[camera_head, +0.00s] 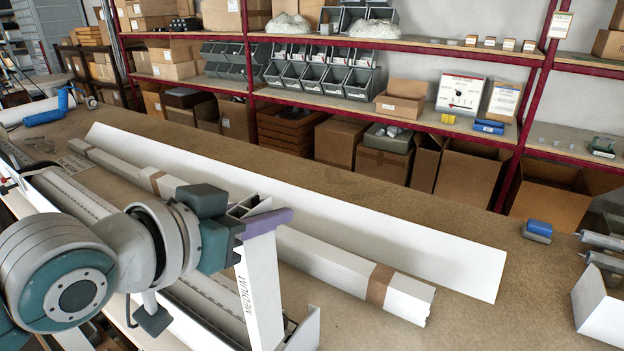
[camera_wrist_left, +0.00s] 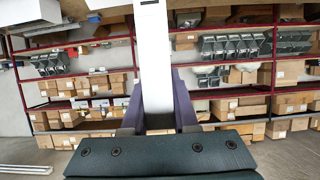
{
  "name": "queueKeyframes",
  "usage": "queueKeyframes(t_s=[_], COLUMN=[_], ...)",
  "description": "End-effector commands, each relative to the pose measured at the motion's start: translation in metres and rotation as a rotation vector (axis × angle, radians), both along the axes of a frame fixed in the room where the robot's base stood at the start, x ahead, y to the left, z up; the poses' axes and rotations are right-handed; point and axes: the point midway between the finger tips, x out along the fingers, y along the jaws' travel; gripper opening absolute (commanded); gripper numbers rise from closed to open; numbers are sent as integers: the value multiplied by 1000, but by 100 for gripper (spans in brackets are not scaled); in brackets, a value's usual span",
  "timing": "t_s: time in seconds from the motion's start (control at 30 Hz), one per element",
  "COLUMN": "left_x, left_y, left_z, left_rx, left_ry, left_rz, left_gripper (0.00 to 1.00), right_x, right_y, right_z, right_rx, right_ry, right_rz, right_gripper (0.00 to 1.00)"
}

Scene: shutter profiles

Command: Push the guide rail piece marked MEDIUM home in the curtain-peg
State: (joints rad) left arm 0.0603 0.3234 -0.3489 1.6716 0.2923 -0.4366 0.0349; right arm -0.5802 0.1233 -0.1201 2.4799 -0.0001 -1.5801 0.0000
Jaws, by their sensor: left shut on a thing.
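The guide rail piece (camera_head: 260,290) is a white hollow profile with MEDIUM lettered down its side. It stands close to upright, its open top end between the purple fingers of my left gripper (camera_head: 262,220), which is shut on it. In the left wrist view the piece (camera_wrist_left: 153,60) runs up and away between the fingers of the gripper (camera_wrist_left: 157,112). Its lower end is near the bottom edge of the head view, by the end of a long white shutter casing (camera_head: 303,332). I cannot make out the curtain-peg or whether the piece touches it. My right gripper is out of view.
A long flat white panel (camera_head: 420,248) and a white boxed profile with brown tape (camera_head: 335,263) lie behind on the brown bench (camera_head: 520,315). A blue-topped block (camera_head: 537,231) and a white bracket (camera_head: 598,308) lie at the right. Shelves with boxes and bins stand behind.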

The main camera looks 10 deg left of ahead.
Motion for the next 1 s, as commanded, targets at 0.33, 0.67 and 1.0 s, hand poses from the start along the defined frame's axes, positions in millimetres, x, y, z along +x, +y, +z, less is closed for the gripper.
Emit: queueKeyframes(t_s=[0.33, 0.67, 1.0], left_x=[0, 0, 0], left_y=[0, 0, 0], left_z=[-9, -18, -24], left_rx=[-1, -1, 0], left_ry=[-2, -2, -1], left_rz=[0, 0, 0], left_gripper=[0, 0, 31], right_x=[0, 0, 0], right_y=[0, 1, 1], right_z=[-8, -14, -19], right_rx=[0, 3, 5], right_ry=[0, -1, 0], right_rz=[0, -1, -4], right_gripper=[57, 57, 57])
